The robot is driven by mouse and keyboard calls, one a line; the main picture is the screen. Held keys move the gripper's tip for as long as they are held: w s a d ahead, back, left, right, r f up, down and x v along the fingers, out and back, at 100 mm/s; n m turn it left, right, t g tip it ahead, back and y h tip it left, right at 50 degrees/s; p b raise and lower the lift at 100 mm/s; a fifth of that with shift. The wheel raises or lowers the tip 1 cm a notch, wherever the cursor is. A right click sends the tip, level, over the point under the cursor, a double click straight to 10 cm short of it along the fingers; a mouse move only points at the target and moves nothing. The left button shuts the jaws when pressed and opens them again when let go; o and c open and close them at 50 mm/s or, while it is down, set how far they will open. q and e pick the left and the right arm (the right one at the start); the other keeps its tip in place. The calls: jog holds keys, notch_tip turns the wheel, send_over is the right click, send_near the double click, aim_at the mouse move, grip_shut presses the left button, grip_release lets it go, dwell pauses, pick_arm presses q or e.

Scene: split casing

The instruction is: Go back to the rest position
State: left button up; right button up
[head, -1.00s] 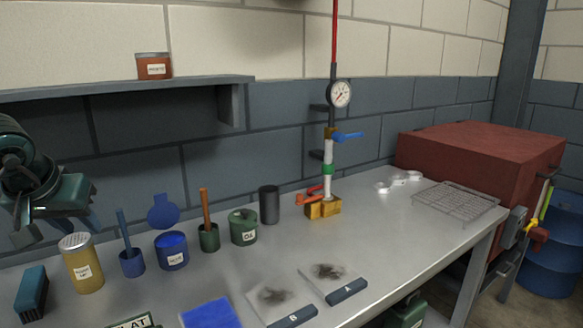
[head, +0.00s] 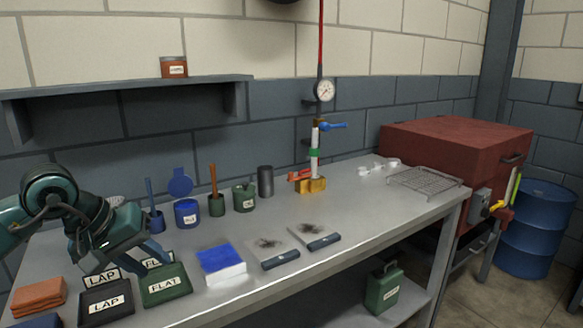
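My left gripper (head: 112,250) is in the head view at the left, dark green, above the left end of the workbench (head: 340,210). It hangs in front of a can and close behind the black LAP block (head: 106,302) and the green FLAT block (head: 166,284). A blue-grey piece shows at its right side. My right gripper is not in view.
Cups and jars, including a blue jar (head: 187,213), stand along the bench back. A blue-topped block (head: 221,264) and two smudged plates lie at the front. A gauge (head: 324,90) stands above a valve column. A red box furnace (head: 455,155) is at right. The bench's middle right is clear.

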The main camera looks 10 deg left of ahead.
pick_arm(q)
jog(key=s+d+f+n+t+h+p, duration=0.1)
jog(key=s+d+n+t+h+p, duration=0.25)
jog(key=d+n+h, duration=1.45)
notch_tip(320, 180, down, 11)
jog(key=s+a+n+t+y+p, duration=0.15)
jog(key=n+t+y, duration=1)
jog(key=n, duration=2.05)
jog(key=s+f+n+g+y+p, duration=0.1)
jog(key=s+f+n+g+y, duration=0.5)
jog(key=f+n, duration=0.8)
jog(key=s+g, duration=0.3)
jog(key=s, duration=0.2)
jog(key=shift+s+a+y, duration=0.2)
jog(key=shift+y, duration=0.15)
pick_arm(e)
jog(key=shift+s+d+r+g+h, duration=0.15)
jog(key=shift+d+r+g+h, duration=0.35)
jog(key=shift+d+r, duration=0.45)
